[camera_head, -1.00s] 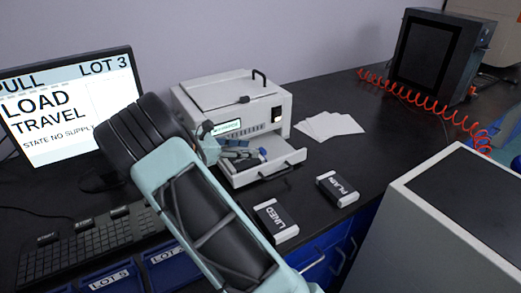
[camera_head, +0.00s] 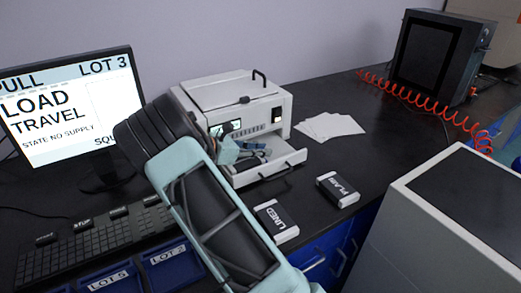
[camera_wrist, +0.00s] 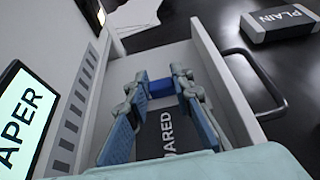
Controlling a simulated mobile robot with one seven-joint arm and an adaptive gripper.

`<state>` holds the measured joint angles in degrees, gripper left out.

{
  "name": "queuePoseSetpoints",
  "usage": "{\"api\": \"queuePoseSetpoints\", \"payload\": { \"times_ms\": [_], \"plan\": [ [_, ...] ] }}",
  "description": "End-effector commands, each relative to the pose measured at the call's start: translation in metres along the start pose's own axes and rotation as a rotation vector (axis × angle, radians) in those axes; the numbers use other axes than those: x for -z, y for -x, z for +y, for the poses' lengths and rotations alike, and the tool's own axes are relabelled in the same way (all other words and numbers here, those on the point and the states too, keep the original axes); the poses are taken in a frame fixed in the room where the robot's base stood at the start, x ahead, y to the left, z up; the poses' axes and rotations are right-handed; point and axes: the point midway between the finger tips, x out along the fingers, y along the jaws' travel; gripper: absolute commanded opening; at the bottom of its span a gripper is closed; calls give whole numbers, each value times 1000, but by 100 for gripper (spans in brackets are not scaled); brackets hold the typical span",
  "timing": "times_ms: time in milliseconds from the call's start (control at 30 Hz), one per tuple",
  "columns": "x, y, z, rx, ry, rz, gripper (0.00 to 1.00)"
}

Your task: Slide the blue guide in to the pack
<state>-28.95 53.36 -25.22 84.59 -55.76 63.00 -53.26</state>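The printer's paper tray (camera_head: 290,158) is pulled out; it also shows in the wrist view (camera_wrist: 222,75). The small blue guide (camera_wrist: 161,88) stands at the pack's far end in the wrist view. My gripper (camera_head: 258,149) reaches into the tray. In the wrist view its fingers (camera_wrist: 160,80) are apart, one on each side of the guide. I cannot tell whether they touch it.
The white printer (camera_head: 235,95) stands behind the tray. Packs marked LINED (camera_head: 277,220) and PLAIN (camera_head: 338,189) lie in front on the black bench. Loose sheets (camera_head: 328,126) lie right of the printer. A monitor (camera_head: 70,110) and keyboard (camera_head: 90,240) are at left.

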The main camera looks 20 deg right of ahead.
Motion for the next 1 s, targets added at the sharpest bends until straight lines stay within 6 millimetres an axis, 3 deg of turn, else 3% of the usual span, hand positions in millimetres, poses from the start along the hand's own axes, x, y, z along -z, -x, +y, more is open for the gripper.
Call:
{"api": "queuePoseSetpoints", "payload": {
  "times_ms": [100,800,833,1000],
  "plan": [
    [0,0,0,0,0,0,0],
    [1,4,0,0,0,-1,0],
    [1,4,0,0,0,-1,22],
    [1,4,0,0,0,0,39]
  ]
}}
